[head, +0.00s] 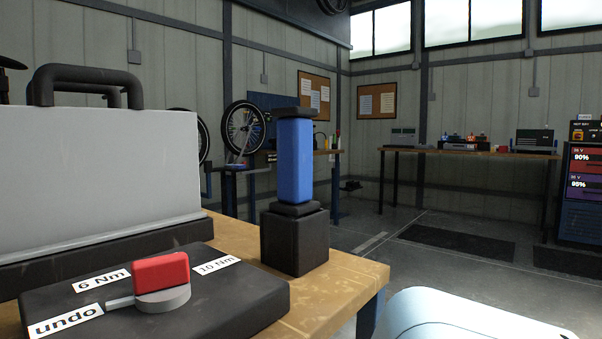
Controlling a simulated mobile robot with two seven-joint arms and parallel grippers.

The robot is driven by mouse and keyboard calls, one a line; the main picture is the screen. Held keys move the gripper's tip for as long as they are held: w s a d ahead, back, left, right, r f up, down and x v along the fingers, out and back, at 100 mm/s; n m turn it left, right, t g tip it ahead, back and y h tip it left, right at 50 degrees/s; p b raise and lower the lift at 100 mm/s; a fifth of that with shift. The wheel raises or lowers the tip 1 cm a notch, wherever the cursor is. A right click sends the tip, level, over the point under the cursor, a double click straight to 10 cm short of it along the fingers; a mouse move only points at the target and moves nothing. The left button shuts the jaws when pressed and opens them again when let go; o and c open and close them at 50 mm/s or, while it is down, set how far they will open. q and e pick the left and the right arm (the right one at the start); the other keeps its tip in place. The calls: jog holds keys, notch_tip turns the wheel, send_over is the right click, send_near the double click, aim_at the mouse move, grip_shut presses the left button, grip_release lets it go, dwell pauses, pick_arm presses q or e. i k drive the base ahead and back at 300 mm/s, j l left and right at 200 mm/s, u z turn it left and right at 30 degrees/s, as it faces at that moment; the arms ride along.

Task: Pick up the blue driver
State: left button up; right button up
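The blue driver (294,160) stands upright in a black square holder (294,242) near the right edge of the wooden table (345,275). Its grip is blue, with a dark cap on top and a dark collar below. Its lower end is hidden in the holder. Neither of my grippers shows in the head view.
A dark panel (235,312) with a red knob (160,270) and torque labels lies left of the holder. A grey case (95,180) with a dark handle stands behind it. Workbenches (470,153) stand far back. Open floor lies right of the table.

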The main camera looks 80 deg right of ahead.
aim_at(295, 125)
jog(key=k+l, duration=0.1)
jog(key=k, duration=0.55)
jog(key=k+l, duration=0.1)
jog(key=k, duration=0.6)
